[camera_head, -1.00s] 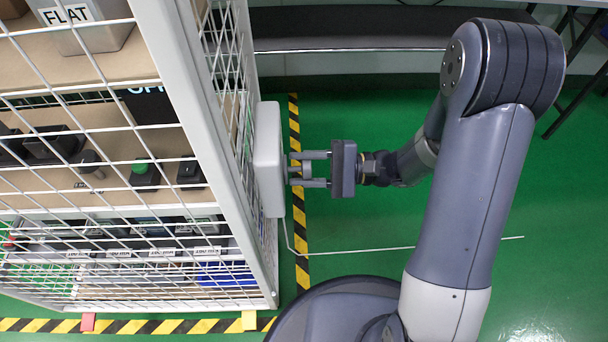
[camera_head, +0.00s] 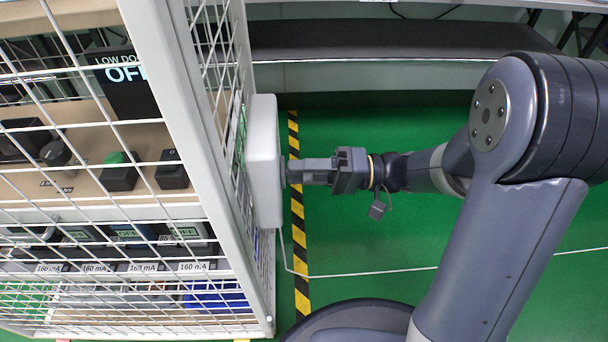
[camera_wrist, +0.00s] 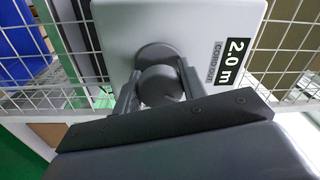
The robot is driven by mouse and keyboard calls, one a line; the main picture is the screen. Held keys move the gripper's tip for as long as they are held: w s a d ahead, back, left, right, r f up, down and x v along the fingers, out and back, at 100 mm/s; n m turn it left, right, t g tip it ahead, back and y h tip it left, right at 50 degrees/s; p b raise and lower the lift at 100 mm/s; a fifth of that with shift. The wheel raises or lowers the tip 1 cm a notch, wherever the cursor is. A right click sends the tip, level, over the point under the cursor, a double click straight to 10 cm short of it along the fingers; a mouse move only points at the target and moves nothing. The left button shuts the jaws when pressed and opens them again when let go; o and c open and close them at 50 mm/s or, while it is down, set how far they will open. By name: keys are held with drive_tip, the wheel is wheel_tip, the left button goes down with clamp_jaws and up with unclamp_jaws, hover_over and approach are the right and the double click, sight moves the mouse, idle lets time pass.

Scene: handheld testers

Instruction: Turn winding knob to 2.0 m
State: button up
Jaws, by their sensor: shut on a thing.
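The winding knob (camera_wrist: 160,86) is a round grey knob on the face of a light grey box (camera_wrist: 185,20). In the head view my gripper (camera_head: 290,171) reaches the right face of the same box (camera_head: 264,160), which is fixed to the outside of the mesh cage. The knob is mostly hidden by the fingers in the head view.
The white mesh cage (camera_head: 165,70) fills the left side, with several testers inside marked "160 mA" and a black display (camera_head: 124,80) reading "OFF". A thin white cord (camera_head: 370,271) runs from the box across the green floor. A dark bench (camera_head: 390,40) stands behind.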

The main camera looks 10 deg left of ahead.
drive_tip(key=n, duration=0.5)
drive_tip(key=shift+n+g, duration=0.3)
drive_tip(key=shift+n, duration=0.1)
idle(0.3)
drive_tip(key=o, duration=1)
drive_tip(key=shift+c, duration=0.2)
drive_tip(key=p+v, duration=0.2)
drive_tip(key=v, duration=0.9)
drive_tip(key=shift+p, duration=0.35)
drive_tip(key=shift+a, duration=0.1)
